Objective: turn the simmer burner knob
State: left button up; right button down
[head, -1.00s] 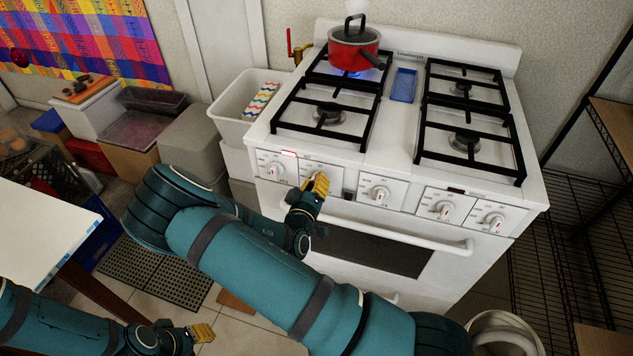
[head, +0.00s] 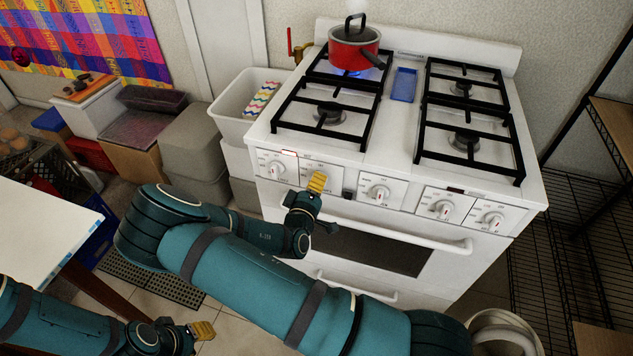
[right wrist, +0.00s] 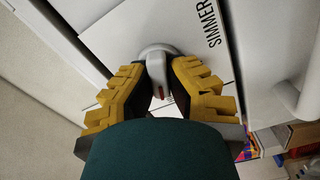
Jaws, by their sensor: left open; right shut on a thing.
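The simmer burner knob (right wrist: 156,62) is pale grey-white with a red mark on its handle, beside the printed word SIMMER in the right wrist view. My right gripper (right wrist: 160,88) is shut on this knob, with a yellow-and-black finger on each side of its handle. In the head view my right gripper (head: 317,184) is at the stove's front panel, second knob position from the left, and hides the knob. My left gripper (head: 203,330) is open and empty at the lower left, away from the stove.
The white stove (head: 400,150) has other knobs along its front and an oven handle (head: 440,246) just below. A red pot (head: 353,48) stands over a blue flame at the back left. A white bin (head: 232,105) stands left of the stove; a white table (head: 40,240) is at the left.

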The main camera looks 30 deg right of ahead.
jog(key=shift+w+d+r, duration=0.1)
jog(key=shift+w+r, duration=0.05)
jog(key=shift+r, duration=0.1)
jog(key=c, duration=0.9)
grip_release()
jog(key=shift+c, duration=0.2)
jog(key=shift+f, duration=0.2)
jog(key=v, duration=1.2)
jog(key=shift+d, duration=0.1)
